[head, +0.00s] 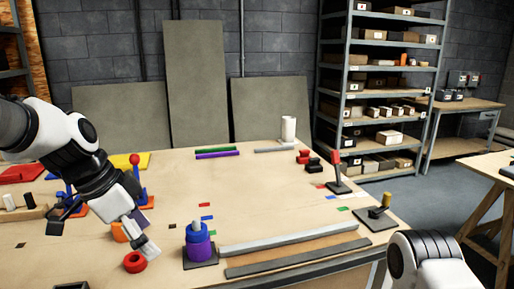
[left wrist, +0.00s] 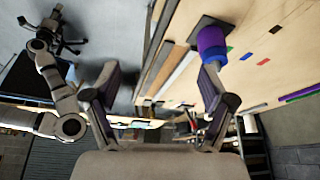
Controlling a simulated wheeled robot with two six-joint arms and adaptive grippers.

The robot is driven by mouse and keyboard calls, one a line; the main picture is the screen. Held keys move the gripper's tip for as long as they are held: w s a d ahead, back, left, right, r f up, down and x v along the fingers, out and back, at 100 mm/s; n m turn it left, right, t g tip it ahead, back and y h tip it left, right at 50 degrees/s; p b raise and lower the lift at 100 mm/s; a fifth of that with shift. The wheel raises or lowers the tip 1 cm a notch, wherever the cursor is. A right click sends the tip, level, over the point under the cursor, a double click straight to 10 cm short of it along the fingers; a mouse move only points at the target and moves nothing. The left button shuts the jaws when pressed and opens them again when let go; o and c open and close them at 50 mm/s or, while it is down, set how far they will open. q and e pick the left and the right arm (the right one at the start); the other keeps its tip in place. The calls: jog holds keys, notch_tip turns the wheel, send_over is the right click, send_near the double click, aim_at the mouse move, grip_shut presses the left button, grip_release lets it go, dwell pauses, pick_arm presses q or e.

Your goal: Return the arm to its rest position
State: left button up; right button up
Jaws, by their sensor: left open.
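My left arm comes in from the left in the head view, bent down over the left part of the wooden table (head: 290,190). Its gripper (head: 105,232) is open, with its fingers spread wide over the table. In the left wrist view both fingers of the gripper (left wrist: 160,88) stand apart with nothing held between them. A purple and blue cylinder on a dark square base (head: 199,245) stands right of the gripper; it also shows beyond one finger in the left wrist view (left wrist: 211,40). My right arm shows only as a link at bottom right; its gripper is not seen.
A red ring (head: 134,262) lies near the left gripper. An orange block (head: 119,232) is partly hidden beside it. Grey and dark bars (head: 290,240) lie along the front edge. A red-topped post (head: 337,172) and a yellow post (head: 380,212) stand right. The table's middle is mostly clear.

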pick_arm(q)
jog(key=s+f+n+g+y, duration=0.1)
jog(key=s+f+g, duration=0.3)
jog(key=f, duration=0.9)
jog(key=s+f+g, duration=0.3)
jog(key=s+f, duration=0.3)
jog(key=f, duration=0.8)
jog(key=s+a+f+n+g+y, duration=0.1)
jog(key=s+a+f+n, duration=0.2)
jog(key=s+f, duration=0.65)
jog(key=s+a+f+n+y, duration=0.2)
jog(key=s+f, duration=0.7)
jog(key=s, duration=0.2)
jog(key=w+f+n+t, duration=0.1)
jog(key=w+n+t, duration=0.4)
jog(key=w+n, duration=0.1)
jog(key=shift+t, duration=0.3)
jog(key=shift+a, duration=0.1)
